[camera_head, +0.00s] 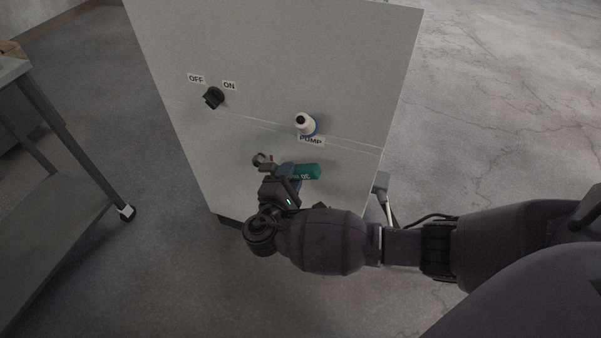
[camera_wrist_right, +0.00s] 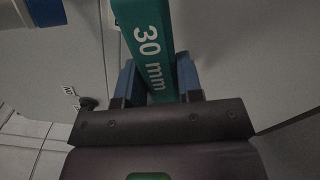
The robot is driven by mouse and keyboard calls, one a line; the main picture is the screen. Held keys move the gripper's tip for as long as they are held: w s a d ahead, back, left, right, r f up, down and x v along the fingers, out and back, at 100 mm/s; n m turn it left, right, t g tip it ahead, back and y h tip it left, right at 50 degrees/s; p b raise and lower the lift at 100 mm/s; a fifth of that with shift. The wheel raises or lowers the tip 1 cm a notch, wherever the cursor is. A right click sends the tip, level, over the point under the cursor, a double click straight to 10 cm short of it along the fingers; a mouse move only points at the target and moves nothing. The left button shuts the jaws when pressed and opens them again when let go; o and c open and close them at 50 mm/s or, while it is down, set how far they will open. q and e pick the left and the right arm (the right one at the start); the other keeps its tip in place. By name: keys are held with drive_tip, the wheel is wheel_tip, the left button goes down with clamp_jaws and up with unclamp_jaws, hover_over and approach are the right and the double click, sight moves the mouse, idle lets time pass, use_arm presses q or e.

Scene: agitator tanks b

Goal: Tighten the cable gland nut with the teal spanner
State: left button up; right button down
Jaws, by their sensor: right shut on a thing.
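The teal spanner (camera_head: 308,172) is held by my right gripper (camera_head: 286,178) in front of the cabinet, below the PUMP label. A small grey hooked end shows left of the gripper in the head view, perhaps the spanner's jaw. The cable gland (camera_head: 304,122), off-white with a dark opening and a blue ring, sticks out above the spanner, apart from it. My left gripper is not in view.
The pale grey cabinet (camera_head: 290,60) carries a black rotary switch (camera_head: 213,98) between OFF and ON labels. A grey table (camera_head: 60,120) stands at the left. A dark cable and a pale fitting (camera_head: 384,200) show at the cabinet's lower right. Bare concrete floor lies between table and cabinet.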

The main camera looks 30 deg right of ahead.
sight(284, 154)
drive_tip(key=shift+r, duration=0.15)
drive_tip(key=shift+w+r+p, duration=0.1)
drive_tip(key=shift+p, duration=0.3)
drive_tip(key=shift+w+d, duration=0.1)
drive_tip(key=shift+d, duration=0.05)
drive_tip(key=shift+w+d+f, duration=0.4)
drive_tip(key=shift+w+d, duration=0.05)
drive_tip(key=shift+w, duration=0.1)
drive_tip(key=shift+w+d+f+b, duration=0.1)
drive_tip(key=shift+w+d+b, duration=0.15)
drive_tip(key=shift+w+d, duration=0.35)
drive_tip(key=shift+w+d+b, duration=0.25)
drive_tip(key=shift+w+d, duration=0.1)
drive_tip(key=shift+w, duration=0.35)
drive_tip(key=shift+w+a+f, duration=0.1)
drive_tip(key=shift+w+a, duration=0.05)
drive_tip(key=shift+w+a+f, duration=0.45)
drive_tip(key=shift+w+a, duration=0.05)
drive_tip(key=shift+w, duration=0.2)
drive_tip(key=shift+w+a+f+b, duration=0.45)
drive_tip(key=shift+w+a+b, duration=0.1)
drive_tip(key=shift+w, duration=0.1)
idle(1.3)
